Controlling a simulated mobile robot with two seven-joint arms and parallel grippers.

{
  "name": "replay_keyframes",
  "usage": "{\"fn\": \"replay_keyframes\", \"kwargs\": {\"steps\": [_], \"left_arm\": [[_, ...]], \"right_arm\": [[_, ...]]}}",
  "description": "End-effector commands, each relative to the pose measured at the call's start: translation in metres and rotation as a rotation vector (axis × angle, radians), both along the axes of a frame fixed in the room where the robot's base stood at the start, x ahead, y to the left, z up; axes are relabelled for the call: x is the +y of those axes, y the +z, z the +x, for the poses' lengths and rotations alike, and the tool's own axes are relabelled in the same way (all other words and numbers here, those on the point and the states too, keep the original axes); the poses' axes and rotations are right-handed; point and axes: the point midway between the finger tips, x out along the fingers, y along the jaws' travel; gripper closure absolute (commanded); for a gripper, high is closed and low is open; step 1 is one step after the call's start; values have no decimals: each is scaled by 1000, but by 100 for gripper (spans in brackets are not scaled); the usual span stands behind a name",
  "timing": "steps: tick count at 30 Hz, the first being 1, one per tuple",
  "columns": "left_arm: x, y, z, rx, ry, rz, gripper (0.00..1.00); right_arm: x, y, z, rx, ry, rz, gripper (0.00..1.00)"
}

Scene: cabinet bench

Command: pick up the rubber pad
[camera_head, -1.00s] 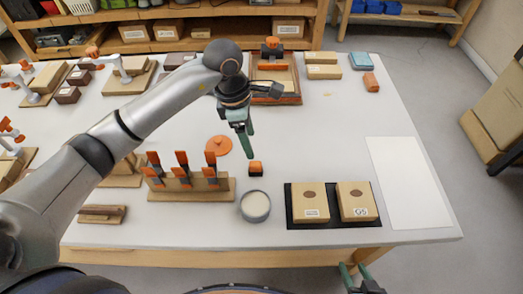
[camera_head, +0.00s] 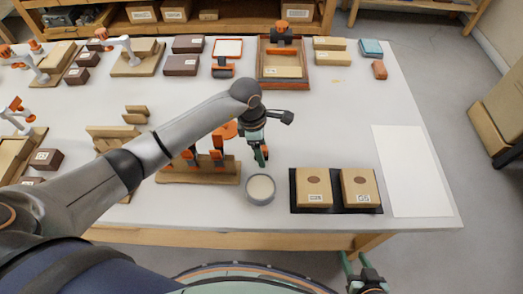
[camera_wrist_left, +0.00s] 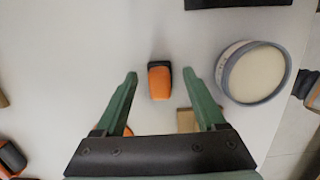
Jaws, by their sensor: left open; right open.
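A small orange block with a black end (camera_wrist_left: 160,80), apparently the rubber pad, lies on the white bench. In the left wrist view it sits between the two green fingers of my left gripper (camera_wrist_left: 160,76), with a gap on each side. In the head view my left gripper (camera_head: 261,158) points down just left of and behind the round tin, and it mostly hides the block. It is open and empty; its height above the bench is hard to tell. My right gripper (camera_head: 360,268) is open and empty at the bottom edge, in front of the bench.
A round grey tin (camera_head: 260,189) stands close to the right of the block. A wooden rack with orange-handled tools (camera_head: 200,172) is to the left, partly behind my arm. A black tray (camera_head: 336,208) with two boxes is further right, beside a white sheet (camera_head: 412,170).

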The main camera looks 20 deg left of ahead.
Motion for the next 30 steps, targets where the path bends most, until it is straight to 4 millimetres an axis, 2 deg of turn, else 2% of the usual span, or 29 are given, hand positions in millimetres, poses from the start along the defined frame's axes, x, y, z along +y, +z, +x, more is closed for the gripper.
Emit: {"fn": "replay_keyframes", "kwargs": {"steps": [8,27,30], "left_arm": [[0,-3,0,0,0,0,29],[0,-2,0,0,1,0,100],[0,-2,0,0,1,0,100]], "right_arm": [[0,0,1,-1,0,0,50],[0,1,1,-2,0,0,50],[0,1,1,-2,0,0,50]]}}
